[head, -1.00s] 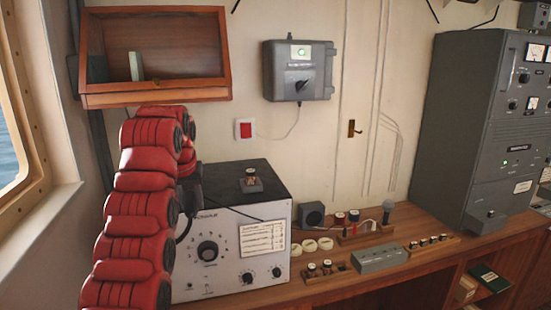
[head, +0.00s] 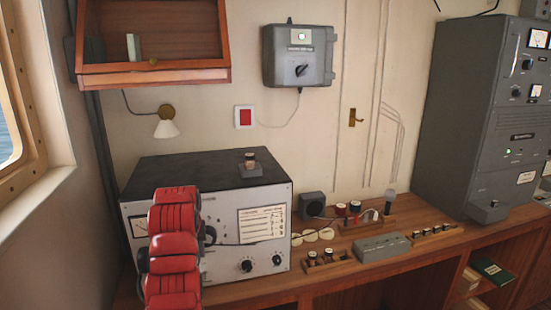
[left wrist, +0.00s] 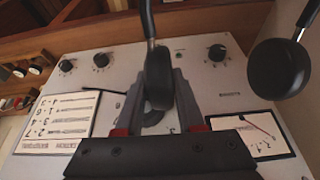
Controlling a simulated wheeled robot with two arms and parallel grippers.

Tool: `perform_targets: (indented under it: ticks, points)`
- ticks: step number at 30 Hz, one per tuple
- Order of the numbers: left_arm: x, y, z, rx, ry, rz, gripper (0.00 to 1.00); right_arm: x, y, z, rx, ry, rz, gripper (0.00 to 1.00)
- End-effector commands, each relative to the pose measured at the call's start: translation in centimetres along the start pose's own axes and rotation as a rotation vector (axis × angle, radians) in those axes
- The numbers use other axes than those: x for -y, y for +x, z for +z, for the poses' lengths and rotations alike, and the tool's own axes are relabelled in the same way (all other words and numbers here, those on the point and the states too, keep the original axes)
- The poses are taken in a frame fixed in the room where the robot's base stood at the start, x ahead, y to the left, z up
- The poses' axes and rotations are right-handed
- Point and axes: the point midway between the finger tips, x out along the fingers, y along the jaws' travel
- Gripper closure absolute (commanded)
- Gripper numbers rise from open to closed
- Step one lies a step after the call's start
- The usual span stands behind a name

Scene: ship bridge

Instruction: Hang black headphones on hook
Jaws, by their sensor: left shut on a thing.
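The black headphones show in the left wrist view, with one ear cup (left wrist: 158,78) between the two fingers of my left gripper (left wrist: 158,98). The other ear cup (left wrist: 280,68) hangs free at the right of that view. The headband runs out of the top of the picture. My left gripper is shut on the near cup, in front of the grey equipment's panel. A small brass hook (head: 356,117) is on the pale wall, right of the grey switch box. My right gripper is not in view.
The grey equipment box (head: 215,215) stands on the wooden desk (head: 340,277). A small speaker (head: 313,205), several jars and a grey block (head: 382,247) sit to its right. A tall grey cabinet (head: 460,110) stands at right. The wall around the hook is clear.

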Motion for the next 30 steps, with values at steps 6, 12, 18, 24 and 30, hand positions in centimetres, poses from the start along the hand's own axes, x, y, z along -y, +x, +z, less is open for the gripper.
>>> perform_targets:
  ticks: [6, 12, 18, 24, 30]
  points:
    - [0.7, 6.6, 5.8, 0.003, 0.018, -0.007, 1.00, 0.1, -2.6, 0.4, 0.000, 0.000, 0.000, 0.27]
    - [0.5, 10.7, 11.2, 0.004, 0.061, 0.013, 1.00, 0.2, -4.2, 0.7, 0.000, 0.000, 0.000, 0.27]
    - [-0.7, 14.1, 17.4, 0.006, 0.136, 0.051, 1.00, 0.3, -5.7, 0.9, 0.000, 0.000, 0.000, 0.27]
    - [-1.7, 16.0, 21.8, 0.006, 0.197, 0.081, 1.00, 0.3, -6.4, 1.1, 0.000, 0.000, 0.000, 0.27]
    - [-2.0, 16.4, 23.1, 0.004, 0.216, 0.095, 1.00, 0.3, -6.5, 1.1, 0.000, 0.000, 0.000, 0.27]
